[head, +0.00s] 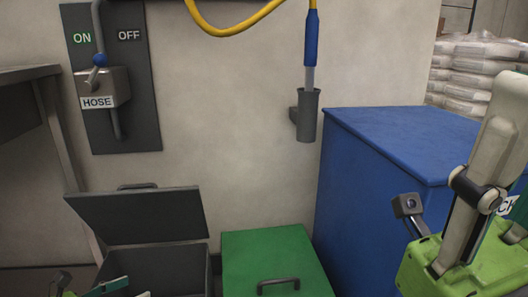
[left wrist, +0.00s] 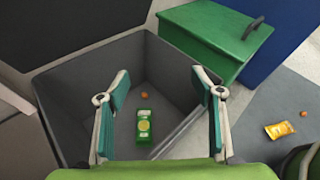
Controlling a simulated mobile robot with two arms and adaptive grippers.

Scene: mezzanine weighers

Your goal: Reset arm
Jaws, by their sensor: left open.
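My left gripper (left wrist: 162,74) is open in the left wrist view, its two fingers spread wide with nothing between the tips. It is over an open grey bin (left wrist: 68,82). A green and yellow pack (left wrist: 144,138) and a small orange ball (left wrist: 140,86) lie on the bin's floor, below the fingers. In the head view, part of my left gripper (head: 118,287) shows at the bottom left, in front of the bin (head: 183,267). My right gripper (head: 462,262) is at the right edge, partly cut off; its fingertips cannot be made out.
A green lidded bin (head: 268,252) and a blue cabinet (head: 400,150) stand to the right. A hose switch (head: 103,88) and a hose nozzle in a holder (head: 308,115) are on the wall. A yellow packet (left wrist: 279,130) and another orange ball (left wrist: 304,113) lie on the floor.

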